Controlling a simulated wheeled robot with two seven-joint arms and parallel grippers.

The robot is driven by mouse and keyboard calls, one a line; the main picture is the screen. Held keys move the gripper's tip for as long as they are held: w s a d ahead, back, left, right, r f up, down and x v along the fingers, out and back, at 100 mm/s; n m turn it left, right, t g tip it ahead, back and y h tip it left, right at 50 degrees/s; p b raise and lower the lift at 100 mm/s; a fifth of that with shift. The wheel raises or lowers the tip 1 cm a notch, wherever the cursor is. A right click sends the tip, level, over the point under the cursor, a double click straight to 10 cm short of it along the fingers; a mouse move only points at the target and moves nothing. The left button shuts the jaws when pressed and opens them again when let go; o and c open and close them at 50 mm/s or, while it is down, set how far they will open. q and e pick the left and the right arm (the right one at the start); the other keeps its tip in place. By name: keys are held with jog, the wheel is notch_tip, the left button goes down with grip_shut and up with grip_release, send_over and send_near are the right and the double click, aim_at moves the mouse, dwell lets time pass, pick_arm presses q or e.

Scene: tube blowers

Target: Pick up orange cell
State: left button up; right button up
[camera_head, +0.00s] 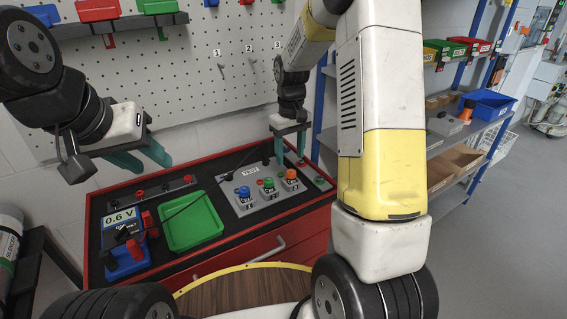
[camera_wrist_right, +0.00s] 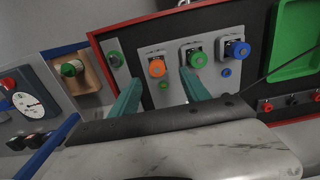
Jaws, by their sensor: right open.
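The orange cell (camera_head: 291,174) stands in the rightmost seat of a grey plate on the red workbench in the head view. In the right wrist view the orange cell (camera_wrist_right: 157,68) appears between my right fingertips. My right gripper (camera_head: 289,156) points down above and behind it, open and empty; its two teal fingers also show in the wrist view (camera_wrist_right: 160,76). I cannot tell the exact height gap. My left gripper (camera_head: 154,167) is at upper left, its teal fingers apart and empty, above the bench's back left.
A green cell (camera_head: 268,182) and a blue cell (camera_head: 244,193) stand beside the orange one. A green tray (camera_head: 192,222) and a blue voltage meter (camera_head: 122,226) with red blocks lie further left. A pegboard (camera_head: 222,60) rises behind; shelves (camera_head: 455,130) stand right.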

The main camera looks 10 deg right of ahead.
aim_at(291, 171)
jog(key=f, duration=0.7)
jog(key=shift+w+d+f, duration=0.15)
jog(key=shift+d+f, duration=0.05)
jog(key=shift+d, duration=0.1)
grip_shut()
